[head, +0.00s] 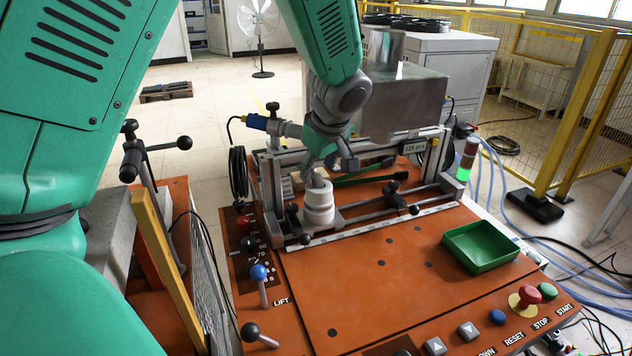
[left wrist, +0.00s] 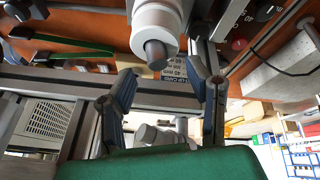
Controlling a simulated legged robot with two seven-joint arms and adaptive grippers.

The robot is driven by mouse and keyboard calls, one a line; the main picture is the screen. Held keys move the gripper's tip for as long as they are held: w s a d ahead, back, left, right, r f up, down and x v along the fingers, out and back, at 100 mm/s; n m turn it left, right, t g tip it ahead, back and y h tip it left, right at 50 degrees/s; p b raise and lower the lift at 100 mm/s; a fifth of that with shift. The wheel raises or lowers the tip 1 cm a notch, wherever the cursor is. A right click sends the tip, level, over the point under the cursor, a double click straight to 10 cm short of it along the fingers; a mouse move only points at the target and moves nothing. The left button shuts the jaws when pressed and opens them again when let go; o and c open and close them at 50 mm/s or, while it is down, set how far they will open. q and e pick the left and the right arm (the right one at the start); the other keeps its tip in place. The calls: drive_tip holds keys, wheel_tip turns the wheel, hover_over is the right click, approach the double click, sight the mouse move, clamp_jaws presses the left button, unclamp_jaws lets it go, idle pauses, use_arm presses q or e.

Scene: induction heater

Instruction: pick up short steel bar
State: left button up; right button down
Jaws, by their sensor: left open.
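The short steel bar (head: 318,181) stands upright in a white stepped cylindrical holder (head: 319,209) on the orange panel. Only its grey top end shows. In the left wrist view the bar's round end (left wrist: 157,54) sticks out of the white holder (left wrist: 155,20). My left gripper (head: 328,166) is just above the holder, coming down from above. In the left wrist view its two fingers (left wrist: 163,72) are apart, on either side of the bar's end, with gaps and no clear contact. My right gripper is not in view.
A metal rail frame (head: 375,214) with a scale strip surrounds the holder. Green-handled tongs (head: 365,177) lie behind it. An empty green tray (head: 481,247) sits at the right. Levers, including a blue-knobbed one (head: 260,275), and buttons (head: 528,296) line the panel's edges.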

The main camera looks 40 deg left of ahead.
sight(317, 176)
use_arm(q)
drive_tip(key=shift+w+a+f, duration=0.1)
drive_tip(key=shift+w+f, duration=0.15)
drive_tip(key=shift+f, duration=0.35)
drive_tip(key=shift+w+f, duration=0.2)
drive_tip(key=shift+f, duration=0.4)
drive_tip(key=shift+w+a+f, duration=0.15)
drive_tip(key=shift+w+f, duration=0.05)
drive_tip(key=shift+f, duration=0.1)
drive_tip(key=shift+s+a, duration=0.2)
drive_tip(key=shift+a, duration=0.2)
drive_tip(key=shift+c, duration=0.8)
drive_tip(key=shift+a, duration=0.15)
clamp_jaws()
drive_tip(key=shift+d, duration=0.3)
drive_tip(key=shift+w+a+r, duration=0.15)
drive_tip(key=shift+r, duration=0.2)
wheel_tip(317, 176, up, 17)
drive_tip(key=p, duration=0.1)
drive_tip(key=shift+d+r, duration=0.2)
